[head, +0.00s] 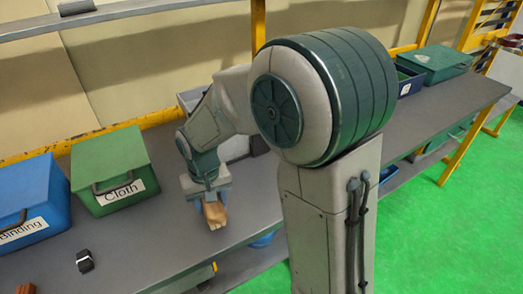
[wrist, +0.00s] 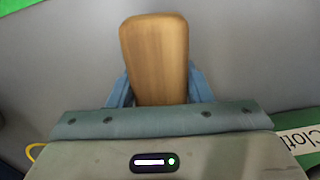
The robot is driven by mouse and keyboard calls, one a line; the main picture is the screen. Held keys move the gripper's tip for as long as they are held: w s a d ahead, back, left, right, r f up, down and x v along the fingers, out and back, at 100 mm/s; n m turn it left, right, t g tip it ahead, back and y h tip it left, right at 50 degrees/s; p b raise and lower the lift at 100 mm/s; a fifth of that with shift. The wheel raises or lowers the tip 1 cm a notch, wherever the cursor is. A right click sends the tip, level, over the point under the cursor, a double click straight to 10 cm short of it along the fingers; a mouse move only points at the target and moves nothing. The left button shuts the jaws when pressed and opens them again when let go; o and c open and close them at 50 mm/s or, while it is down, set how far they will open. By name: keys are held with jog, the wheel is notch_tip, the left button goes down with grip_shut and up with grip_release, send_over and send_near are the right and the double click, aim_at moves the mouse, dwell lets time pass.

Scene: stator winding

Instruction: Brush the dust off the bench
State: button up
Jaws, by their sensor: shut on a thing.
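My gripper (head: 210,198) is low over the grey bench (head: 170,245), right of the green box. Its blue fingers (wrist: 158,92) are shut on a wooden-backed brush (wrist: 154,50), which points away from the palm in the wrist view. In the head view the brush (head: 214,214) shows as a tan block at the bench surface. Its bristles are hidden beneath the wood, and I cannot tell whether they touch the bench. I cannot make out any dust on the bench.
A green box (head: 110,165) labelled Cloth and a blue box (head: 28,200) labelled Binding stand at the left. A small dark object (head: 84,261) and a red-brown piece (head: 26,288) lie in front. My arm hides the bench's middle; bare bench lies left of the brush.

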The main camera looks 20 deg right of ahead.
jog(key=shift+r+p, duration=1.7)
jog(key=shift+r, duration=0.95)
jog(key=shift+a+f, duration=0.1)
jog(key=shift+a, duration=0.05)
